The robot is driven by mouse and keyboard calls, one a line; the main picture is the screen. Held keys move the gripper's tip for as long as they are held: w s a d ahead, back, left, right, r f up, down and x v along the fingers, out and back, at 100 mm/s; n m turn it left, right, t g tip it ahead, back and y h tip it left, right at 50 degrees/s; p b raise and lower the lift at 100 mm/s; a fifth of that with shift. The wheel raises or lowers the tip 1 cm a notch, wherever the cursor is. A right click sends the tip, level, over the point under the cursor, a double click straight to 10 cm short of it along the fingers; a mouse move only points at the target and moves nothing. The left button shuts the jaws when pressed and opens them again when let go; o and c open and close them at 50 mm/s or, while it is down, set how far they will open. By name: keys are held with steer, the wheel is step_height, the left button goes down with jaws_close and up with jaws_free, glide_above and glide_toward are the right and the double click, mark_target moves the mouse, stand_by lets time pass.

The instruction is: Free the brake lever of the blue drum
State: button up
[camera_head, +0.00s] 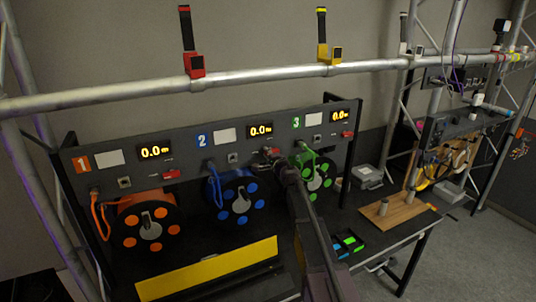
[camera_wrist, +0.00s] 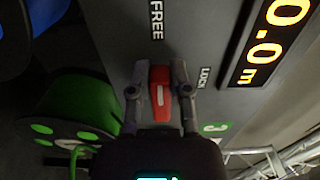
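The blue drum (camera_head: 240,200) hangs under panel number 2, between the orange and green drums. Its red brake lever (camera_head: 275,151) sits beside the 0.0 display and is partly hidden by my gripper (camera_head: 270,154). In the wrist view, the lever (camera_wrist: 160,92) lies between the two fingers of my gripper (camera_wrist: 160,78), which flank it closely on both sides. The FREE label (camera_wrist: 157,20) is above the lever's end, and the LOCK label (camera_wrist: 205,78) is to its right. The lever's base is hidden by my gripper.
The orange drum (camera_head: 148,228) and green drum (camera_head: 316,177) stand on either side. Red levers for drums 1 (camera_head: 171,174) and 3 (camera_head: 347,134) are on the same panel. A yellow bar (camera_head: 208,270) lies in front. A truss tube (camera_head: 120,96) crosses above the panel.

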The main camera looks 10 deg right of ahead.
steer(key=o, duration=0.4)
steer(key=shift+o, duration=0.2)
steer(key=shift+s, duration=0.1)
steer(key=v, duration=1.1)
steer(key=shift+s+d, duration=0.2)
steer(key=shift+s, duration=0.15)
